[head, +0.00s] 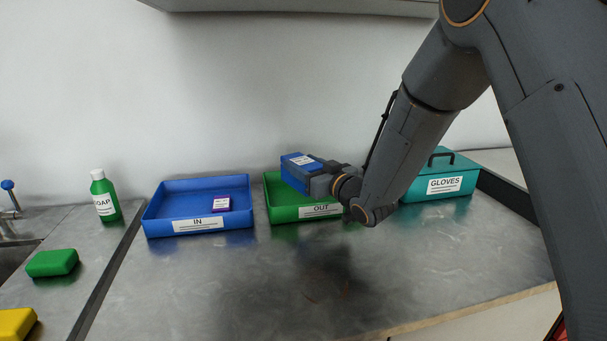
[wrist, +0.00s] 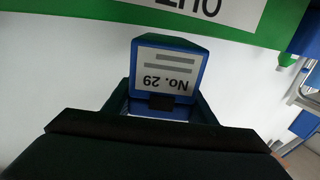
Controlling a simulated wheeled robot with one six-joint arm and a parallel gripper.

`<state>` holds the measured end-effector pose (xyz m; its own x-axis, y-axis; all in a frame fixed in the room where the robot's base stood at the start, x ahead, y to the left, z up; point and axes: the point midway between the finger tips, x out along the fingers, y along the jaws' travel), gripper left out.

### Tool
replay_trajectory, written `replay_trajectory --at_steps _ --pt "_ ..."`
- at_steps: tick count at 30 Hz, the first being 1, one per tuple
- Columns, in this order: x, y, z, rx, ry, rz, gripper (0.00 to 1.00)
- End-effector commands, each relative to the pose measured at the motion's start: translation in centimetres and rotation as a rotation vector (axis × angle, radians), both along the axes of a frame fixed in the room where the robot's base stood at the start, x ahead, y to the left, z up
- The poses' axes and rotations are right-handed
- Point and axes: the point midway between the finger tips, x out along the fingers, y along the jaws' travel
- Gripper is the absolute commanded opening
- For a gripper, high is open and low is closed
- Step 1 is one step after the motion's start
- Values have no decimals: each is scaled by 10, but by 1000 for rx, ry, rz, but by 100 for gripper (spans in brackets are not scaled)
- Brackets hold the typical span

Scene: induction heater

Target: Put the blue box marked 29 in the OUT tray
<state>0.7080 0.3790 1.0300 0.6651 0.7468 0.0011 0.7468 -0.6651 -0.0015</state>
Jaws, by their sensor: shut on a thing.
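The blue box (head: 296,172) carries a white label, which reads "No. 29" upside down in the wrist view (wrist: 170,65). My gripper (head: 322,180) is shut on the box, and its two dark fingers flank it in the wrist view (wrist: 160,105). In the head view the box shows in front of and over the back part of the green OUT tray (head: 282,214). The tray's labelled wall shows at the top of the wrist view (wrist: 145,13). My gripper and wrist hide part of the tray. I cannot tell the exact height of the box over the tray.
A teal GLOVES box (head: 418,188) stands to the right. A soap bottle (head: 105,197) and a green block (head: 52,263) are far left. The front counter is clear.

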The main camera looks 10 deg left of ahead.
Motion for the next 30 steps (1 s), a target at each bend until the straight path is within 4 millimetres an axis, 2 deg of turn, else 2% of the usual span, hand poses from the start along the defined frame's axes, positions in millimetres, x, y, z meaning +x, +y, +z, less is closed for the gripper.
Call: replay_trajectory --at_steps 3,6,14,29,30 --pt "0 0 -19 -1 3 -1 20" --pt "0 0 -27 1 1 -1 20" --pt "0 0 -28 1 -1 -1 20" --pt "-1 0 -45 -5 7 0 20" --pt "-1 0 -47 -6 10 0 52"
